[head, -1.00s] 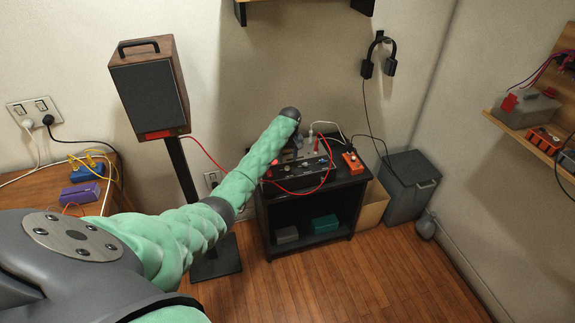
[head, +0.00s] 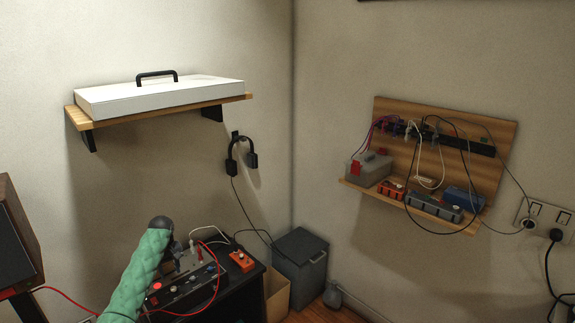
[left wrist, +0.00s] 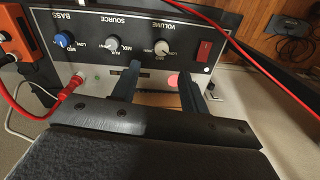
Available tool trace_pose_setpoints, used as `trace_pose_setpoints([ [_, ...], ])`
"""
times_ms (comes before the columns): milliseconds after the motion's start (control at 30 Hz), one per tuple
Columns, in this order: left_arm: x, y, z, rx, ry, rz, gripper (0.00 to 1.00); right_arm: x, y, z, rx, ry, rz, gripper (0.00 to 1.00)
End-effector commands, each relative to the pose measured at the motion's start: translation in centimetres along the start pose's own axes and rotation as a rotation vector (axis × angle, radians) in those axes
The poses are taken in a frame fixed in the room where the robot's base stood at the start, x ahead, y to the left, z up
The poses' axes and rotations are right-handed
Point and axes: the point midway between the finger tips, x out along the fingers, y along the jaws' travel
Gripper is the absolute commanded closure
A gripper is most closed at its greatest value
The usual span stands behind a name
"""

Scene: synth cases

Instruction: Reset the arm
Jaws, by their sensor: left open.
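My left arm, in a green quilted sleeve, comes in at the lower left of the head view. Its gripper (head: 180,258) is small and partly hidden behind the wrist there, over the dark amplifier (head: 187,287). In the left wrist view, the two dark fingers of the gripper (left wrist: 158,82) are apart with nothing between them. They point at the amplifier's front panel (left wrist: 125,25), which carries knobs labelled VOLUME, SOURCE and BASS and a red switch (left wrist: 205,50). I cannot tell whether the fingertips touch the panel. My right gripper is not in view.
A red cable (left wrist: 70,92) plugs into the panel and loops near my gripper. An orange box (head: 241,261) stands beside the amplifier on a black cabinet. A speaker (head: 17,238) is at left, a grey bin (head: 300,255) at right. A shelf bears a white case (head: 160,95).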

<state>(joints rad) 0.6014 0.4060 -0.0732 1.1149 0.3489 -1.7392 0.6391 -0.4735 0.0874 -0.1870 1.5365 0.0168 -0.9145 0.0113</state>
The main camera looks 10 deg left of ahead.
Motion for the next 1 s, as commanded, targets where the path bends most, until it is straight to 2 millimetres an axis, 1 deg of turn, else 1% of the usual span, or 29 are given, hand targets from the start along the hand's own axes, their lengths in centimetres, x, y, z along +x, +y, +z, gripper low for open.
trace_pose_setpoints([
  [67,0.0,0.4,-0.6,0.054,0.033,0.021,0.56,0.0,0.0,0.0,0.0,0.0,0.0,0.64],
  [167,-0.3,1.2,-2.1,0.146,0.12,0.053,0.56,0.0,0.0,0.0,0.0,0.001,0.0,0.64],
  [267,-1.7,2.3,-3.9,0.237,0.235,0.079,0.56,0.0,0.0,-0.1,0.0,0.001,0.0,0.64],
  [400,-4.5,4.2,-5.7,0.357,0.4,0.1,0.56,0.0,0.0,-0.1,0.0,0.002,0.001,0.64],
  [533,-7.2,7.0,-6.3,0.466,0.551,0.118,0.56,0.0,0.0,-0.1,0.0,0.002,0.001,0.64],
  [567,-7.4,7.6,-6.1,0.493,0.581,0.12,0.56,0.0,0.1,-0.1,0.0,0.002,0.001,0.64],
  [633,-7.2,9.0,-5.2,0.554,0.645,0.12,0.56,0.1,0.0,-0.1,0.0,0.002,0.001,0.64],
  [733,-6.1,10.4,-3.4,0.625,0.707,0.119,0.56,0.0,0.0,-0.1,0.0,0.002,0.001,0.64],
  [867,-3.6,11.6,-0.6,0.695,0.751,0.118,0.56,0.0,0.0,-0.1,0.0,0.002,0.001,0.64],
  [967,-1.0,12.3,2.1,0.745,0.774,0.12,0.56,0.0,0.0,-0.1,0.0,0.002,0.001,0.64],
  [1000,0.3,12.4,3.4,0.764,0.778,0.12,0.56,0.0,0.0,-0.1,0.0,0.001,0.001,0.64],
])
